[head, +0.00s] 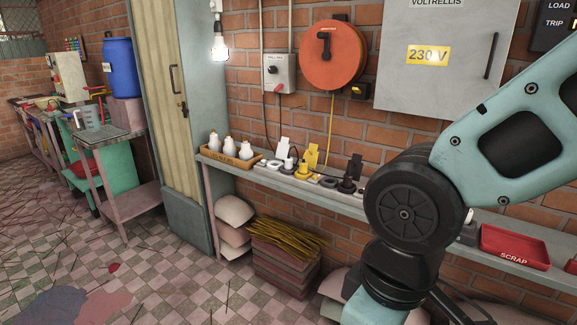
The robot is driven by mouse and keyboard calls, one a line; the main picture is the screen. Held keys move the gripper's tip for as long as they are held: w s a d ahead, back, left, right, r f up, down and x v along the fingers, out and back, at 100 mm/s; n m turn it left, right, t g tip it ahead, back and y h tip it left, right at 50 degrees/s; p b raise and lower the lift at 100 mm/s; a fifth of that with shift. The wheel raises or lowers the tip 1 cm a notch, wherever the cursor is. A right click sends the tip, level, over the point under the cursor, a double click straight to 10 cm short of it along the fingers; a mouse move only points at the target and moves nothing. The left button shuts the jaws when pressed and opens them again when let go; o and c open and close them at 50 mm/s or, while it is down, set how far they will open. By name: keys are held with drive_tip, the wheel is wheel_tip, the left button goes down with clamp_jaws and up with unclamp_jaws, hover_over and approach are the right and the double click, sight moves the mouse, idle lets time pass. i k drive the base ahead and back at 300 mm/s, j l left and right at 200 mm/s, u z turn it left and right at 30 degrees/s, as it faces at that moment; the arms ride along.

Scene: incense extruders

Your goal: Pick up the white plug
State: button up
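A small white plug (289,164) appears to stand on the narrow wall shelf (215,158), in front of an upright white plate (285,147). It is small, so its exact shape is hard to make out. A yellow plug (303,169) is just to its right, by a yellow upright plate (312,154). A black plug (346,184) is further right, by a black upright plate (354,164). My arm crosses the right side of the view, to the right of the plugs, and hides part of the shelf. My gripper is not in view.
A wooden tray (228,158) with white bulbs is at the shelf's left end. A red scrap tray (515,245) is at the right. A grey switch box (279,74), red reel (331,55) and grey cabinet (440,85) hang above. Sacks and stacked bundles fill the space below.

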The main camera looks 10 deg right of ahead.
sight(288, 165)
drive_tip(key=i+j+z, duration=0.1)
drive_tip(key=i, duration=0.4)
drive_tip(key=i+j, duration=0.2)
drive_tip(key=i, duration=0.25)
drive_tip(key=i+j+z, duration=0.15)
drive_tip(key=i, duration=0.35)
drive_tip(key=i+j, duration=0.25)
drive_tip(key=i, duration=0.2)
drive_tip(key=i+j+z, duration=0.15)
drive_tip(key=i, duration=0.3)
drive_tip(key=j, duration=0.1)
